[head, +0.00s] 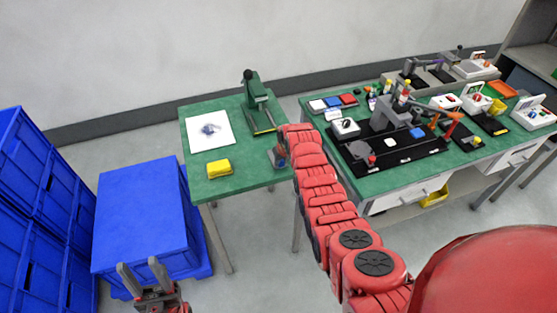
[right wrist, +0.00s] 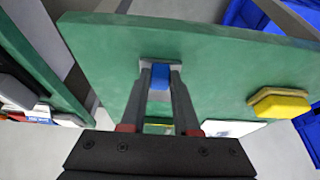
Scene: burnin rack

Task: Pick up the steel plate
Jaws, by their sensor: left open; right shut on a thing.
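My right gripper (head: 279,155) reaches the right edge of the small green table (head: 240,168). In the right wrist view its two grey fingers (right wrist: 161,80) are closed on a small blue piece (right wrist: 160,77). A flat grey part (right wrist: 158,61) shows right at the fingertips, against the green top. I cannot tell whether the blue piece and the grey part are one thing, or which is the steel plate. My left gripper (head: 141,267) is open and empty, low in the head view, in front of the blue crate.
The small table also bears a white sheet (head: 196,135) with a small blue-grey item, a yellow block (head: 218,169) and a green press (head: 255,95). A blue crate (head: 146,210) stands left of it. A crowded green workbench (head: 385,178) stands to the right.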

